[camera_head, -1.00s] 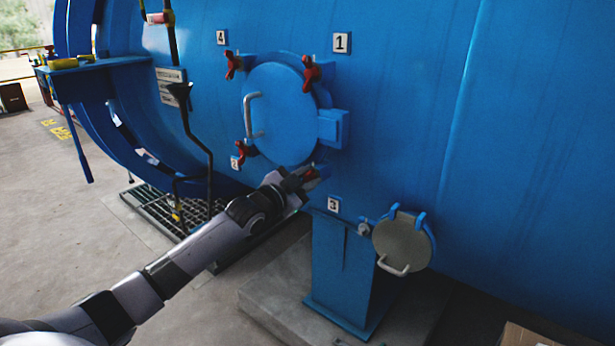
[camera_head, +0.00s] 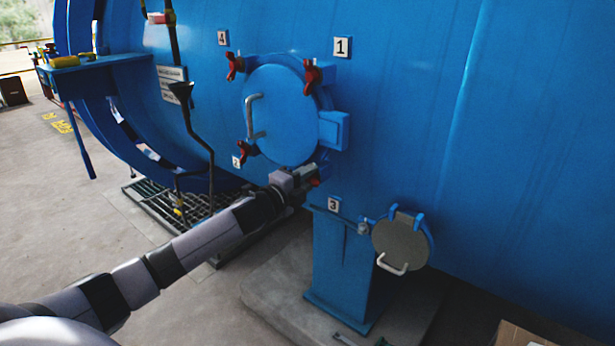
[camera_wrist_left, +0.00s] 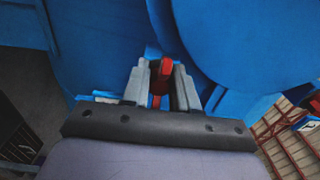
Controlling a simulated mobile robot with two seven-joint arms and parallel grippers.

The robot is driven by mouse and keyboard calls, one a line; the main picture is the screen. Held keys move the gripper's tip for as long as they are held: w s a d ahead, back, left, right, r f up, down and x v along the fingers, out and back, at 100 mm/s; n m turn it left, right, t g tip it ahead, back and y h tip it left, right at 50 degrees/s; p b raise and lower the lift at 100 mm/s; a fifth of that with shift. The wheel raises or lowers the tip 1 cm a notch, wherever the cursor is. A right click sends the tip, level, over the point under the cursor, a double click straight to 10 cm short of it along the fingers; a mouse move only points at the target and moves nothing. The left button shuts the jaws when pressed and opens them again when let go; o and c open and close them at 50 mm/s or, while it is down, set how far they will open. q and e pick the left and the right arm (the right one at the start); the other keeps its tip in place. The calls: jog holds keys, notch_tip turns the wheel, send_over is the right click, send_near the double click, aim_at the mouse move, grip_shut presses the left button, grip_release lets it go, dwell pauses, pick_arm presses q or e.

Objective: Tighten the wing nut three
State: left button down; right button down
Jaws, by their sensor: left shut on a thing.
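Wing nut three is red and sits at the lower right of the round blue hatch (camera_head: 282,115), just above the label 3 (camera_head: 333,205). In the head view my left gripper (camera_head: 312,174) reaches it from the lower left and hides most of it. In the left wrist view the red wing nut (camera_wrist_left: 165,68) stands between the two grey fingers of my left gripper (camera_wrist_left: 161,85), which are shut on it. The other red wing nuts are at label 1 (camera_head: 312,75), label 4 (camera_head: 234,66) and label 2 (camera_head: 245,151). My right gripper is not in view.
A blue hinge block (camera_head: 333,130) juts out at the hatch's right. Below right, a small grey round cover (camera_head: 400,240) with a handle stands beside a blue support (camera_head: 340,265). A metal grating (camera_head: 170,205) lies at the left. Open floor lies further left.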

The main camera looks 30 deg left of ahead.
pick_arm(q)
jog(key=m, duration=0.4)
jog(key=shift+m, duration=0.3)
jog(key=m, duration=0.4)
jog(key=shift+r+m+p, duration=0.15)
jog(key=shift+m+p, duration=0.15)
jog(key=m, duration=0.4)
jog(key=shift+d, duration=0.15)
jog(key=shift+m+p, duration=0.55)
jog(key=shift+m, duration=1.65)
jog(key=c, duration=1)
grip_release()
jog(key=shift+o, duration=0.2)
jog(key=shift+s, duration=0.1)
